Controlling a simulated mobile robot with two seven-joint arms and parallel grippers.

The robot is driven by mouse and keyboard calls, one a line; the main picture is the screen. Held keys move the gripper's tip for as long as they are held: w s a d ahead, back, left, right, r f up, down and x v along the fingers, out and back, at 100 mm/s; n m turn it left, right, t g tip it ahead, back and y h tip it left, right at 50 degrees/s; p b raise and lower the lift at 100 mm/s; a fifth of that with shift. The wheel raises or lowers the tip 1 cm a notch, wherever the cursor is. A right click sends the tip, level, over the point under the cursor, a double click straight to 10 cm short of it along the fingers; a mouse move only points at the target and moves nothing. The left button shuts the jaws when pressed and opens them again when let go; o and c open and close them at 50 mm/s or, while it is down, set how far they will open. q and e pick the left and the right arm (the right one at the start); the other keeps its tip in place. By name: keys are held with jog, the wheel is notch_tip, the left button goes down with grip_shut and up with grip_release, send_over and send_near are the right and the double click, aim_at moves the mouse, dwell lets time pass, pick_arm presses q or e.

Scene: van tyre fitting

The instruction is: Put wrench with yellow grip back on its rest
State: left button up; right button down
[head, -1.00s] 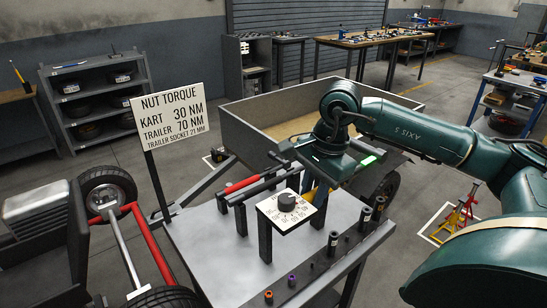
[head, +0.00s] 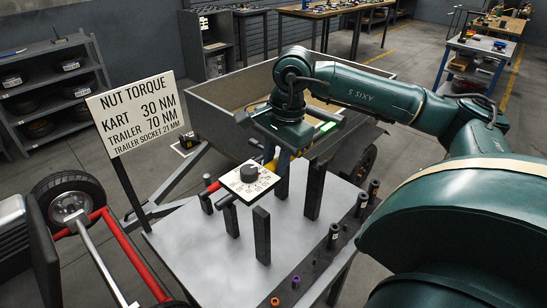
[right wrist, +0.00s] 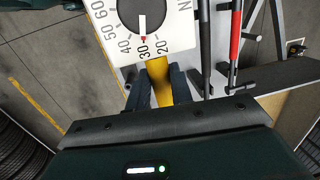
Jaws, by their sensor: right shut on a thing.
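My right gripper (head: 274,160) is shut on the yellow grip of the wrench (head: 270,166), above the grey work table. In the right wrist view the yellow grip (right wrist: 160,85) lies between the two dark fingers. Its far end meets the edge of a white dial plate (right wrist: 143,20), whose pointer is near 30. The rest of that wrench is mostly hidden. Several black upright posts (head: 262,235) stand on the table below and beside the gripper. I cannot tell whether the wrench touches any post. My left gripper is not in view.
A red-gripped wrench (right wrist: 235,45) lies beside a dark bar, right of the yellow grip. The dial plate (head: 250,181) is close to the gripper. Sockets (head: 334,237) line the table's right edge. A torque sign (head: 136,115) stands left; a trailer (head: 205,125) is behind.

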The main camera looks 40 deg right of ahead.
pick_arm(q)
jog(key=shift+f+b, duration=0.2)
jog(key=shift+b, duration=0.1)
pick_arm(e)
jog(key=shift+a, duration=0.1)
pick_arm(q)
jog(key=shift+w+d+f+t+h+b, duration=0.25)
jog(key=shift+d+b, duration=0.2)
jog(key=shift+b, duration=0.8)
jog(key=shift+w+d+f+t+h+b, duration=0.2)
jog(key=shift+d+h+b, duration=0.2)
jog(key=shift+b, duration=0.8)
pick_arm(e)
jog(key=shift+w+f, duration=0.1)
jog(key=shift+f, duration=2.6)
pick_arm(q)
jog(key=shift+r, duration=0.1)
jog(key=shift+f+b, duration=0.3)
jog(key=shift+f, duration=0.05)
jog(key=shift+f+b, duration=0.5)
jog(key=shift+b, duration=0.05)
pick_arm(e)
jog(key=shift+f, duration=0.5)
pick_arm(q)
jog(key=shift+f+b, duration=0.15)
jog(key=shift+b, duration=0.2)
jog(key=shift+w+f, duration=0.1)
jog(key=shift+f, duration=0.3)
pick_arm(e)
jog(key=shift+f, duration=0.15)
